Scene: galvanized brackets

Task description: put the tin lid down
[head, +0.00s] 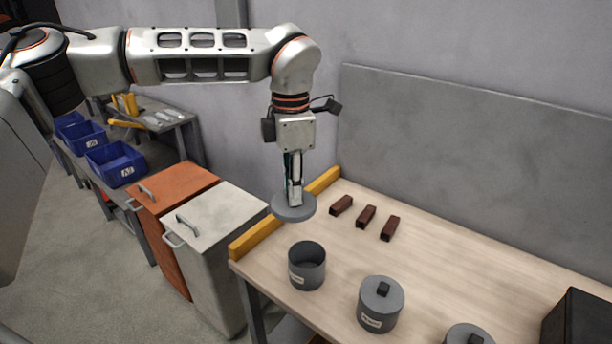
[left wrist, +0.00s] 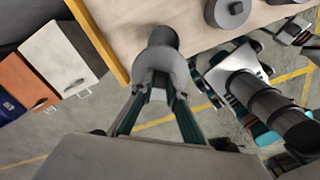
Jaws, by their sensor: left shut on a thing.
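My left gripper (head: 294,197) is shut on the tin lid (head: 288,212), a flat grey disc held about level in the air. In the left wrist view the lid (left wrist: 155,62) is between the fingertips (left wrist: 158,95) and overlaps the near side of the open tin. The open grey tin (head: 307,272) stands upright on the table near its left end, with a label on its side. In the head view the lid appears above and behind this tin, apart from it. The grip on the lid's knob is hidden.
Lidded grey tins (head: 380,308) stand to the right on the wooden table (head: 450,262). Several dark brown blocks (head: 366,216) lie behind the open tin. A yellow strip (head: 258,237) edges the table's left side. A dark box (head: 582,318) stands far right.

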